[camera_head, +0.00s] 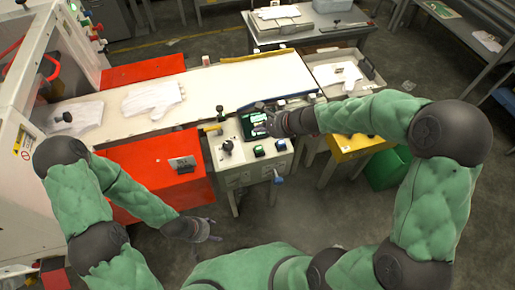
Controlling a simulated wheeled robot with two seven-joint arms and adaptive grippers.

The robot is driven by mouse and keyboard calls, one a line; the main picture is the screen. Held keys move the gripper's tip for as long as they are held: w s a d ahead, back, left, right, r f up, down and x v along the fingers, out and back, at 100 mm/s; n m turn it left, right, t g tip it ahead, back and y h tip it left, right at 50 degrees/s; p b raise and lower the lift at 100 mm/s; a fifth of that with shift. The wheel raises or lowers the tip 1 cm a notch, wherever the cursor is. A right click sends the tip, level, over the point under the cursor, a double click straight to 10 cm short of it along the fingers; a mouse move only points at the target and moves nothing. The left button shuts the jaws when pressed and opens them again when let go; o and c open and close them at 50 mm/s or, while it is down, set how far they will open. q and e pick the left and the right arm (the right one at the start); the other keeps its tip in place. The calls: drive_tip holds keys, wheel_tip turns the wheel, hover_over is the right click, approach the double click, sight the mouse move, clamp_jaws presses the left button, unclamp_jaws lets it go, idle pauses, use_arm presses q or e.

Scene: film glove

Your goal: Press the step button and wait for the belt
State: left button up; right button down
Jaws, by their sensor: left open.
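A control box (238,172) stands at the near edge of the machine. It carries a black knob (227,146), small dark buttons (280,145) and a dark panel with a green glow (251,118). I cannot tell which button is the step button. My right gripper (263,128) is over the glowing panel and hides part of it; whether it touches, and its fingers' opening, are unclear. My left gripper (217,230) is open and empty, low in front of the red cabinet. The pale belt (225,86) runs behind the box, with a white glove (152,99) lying on it.
Another white glove (80,117) lies at the belt's left end, by the white machine housing (18,110). A red cabinet (150,163) is left of the box. A yellow-topped stand (352,145) and green bin (388,168) are to the right. A grey table (310,22) stands behind.

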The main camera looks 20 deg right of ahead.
drive_tip(key=shift+f, duration=0.15)
drive_tip(key=b, duration=0.6)
hover_over(261, 149)
wheel_tip(261, 149, down, 7)
drive_tip(key=shift+a+r, duration=0.1)
drive_tip(key=shift+f+b, duration=0.9)
drive_tip(key=shift+b, duration=0.15)
idle(0.5)
drive_tip(key=shift+f+b, duration=0.45)
